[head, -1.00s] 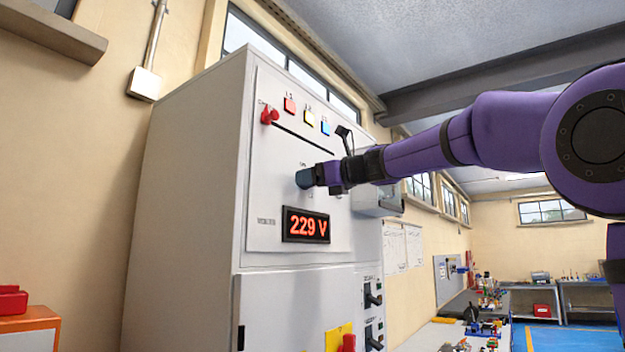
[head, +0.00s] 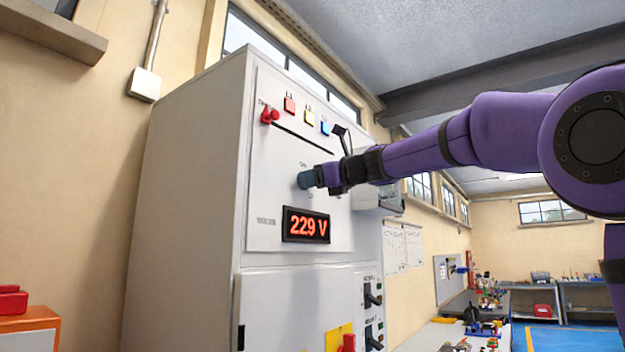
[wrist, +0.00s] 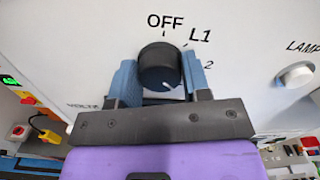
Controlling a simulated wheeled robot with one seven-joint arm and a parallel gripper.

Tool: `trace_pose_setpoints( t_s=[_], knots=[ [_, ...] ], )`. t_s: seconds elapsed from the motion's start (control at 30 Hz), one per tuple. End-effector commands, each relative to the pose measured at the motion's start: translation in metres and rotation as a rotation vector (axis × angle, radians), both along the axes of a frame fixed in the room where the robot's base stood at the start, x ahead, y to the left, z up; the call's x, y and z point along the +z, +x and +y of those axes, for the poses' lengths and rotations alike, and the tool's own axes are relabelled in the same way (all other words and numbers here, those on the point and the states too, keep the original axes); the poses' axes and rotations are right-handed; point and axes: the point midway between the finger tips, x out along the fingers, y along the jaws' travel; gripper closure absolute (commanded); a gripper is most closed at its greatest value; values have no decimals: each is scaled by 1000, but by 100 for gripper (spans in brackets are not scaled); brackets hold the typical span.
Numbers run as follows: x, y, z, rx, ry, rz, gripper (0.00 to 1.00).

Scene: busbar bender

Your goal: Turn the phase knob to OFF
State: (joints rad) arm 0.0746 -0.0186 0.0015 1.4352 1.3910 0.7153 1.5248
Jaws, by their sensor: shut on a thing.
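The phase knob (wrist: 160,62) is a dark round knob on the white panel in the wrist view. The labels OFF, L1 and a partly covered 2 run around its upper right. A small pale mark shows low on its face; I cannot tell surely where the knob points. My gripper (wrist: 161,82) is shut on the knob, with one blue finger on each side of it. In the head view my gripper (head: 306,179) is against the cabinet front (head: 278,150), and its fingers largely hide the knob.
A lit display (head: 306,225) reads 229 V below the knob. A red knob (head: 270,116) and red, yellow and blue lamps (head: 309,117) sit above. A pale lamp knob (wrist: 296,74) is to the right in the wrist view. Switches (head: 373,294) lie lower on the cabinet.

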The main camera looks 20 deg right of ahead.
Motion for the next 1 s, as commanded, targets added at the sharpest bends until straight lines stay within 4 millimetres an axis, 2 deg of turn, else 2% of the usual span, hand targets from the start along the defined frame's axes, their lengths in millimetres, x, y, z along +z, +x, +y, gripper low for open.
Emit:
trace_pose_setpoints(
  t_s=[1.0],
  knots=[
    [-1, -1, 1, 0, -741, -538, 80]
  ],
)
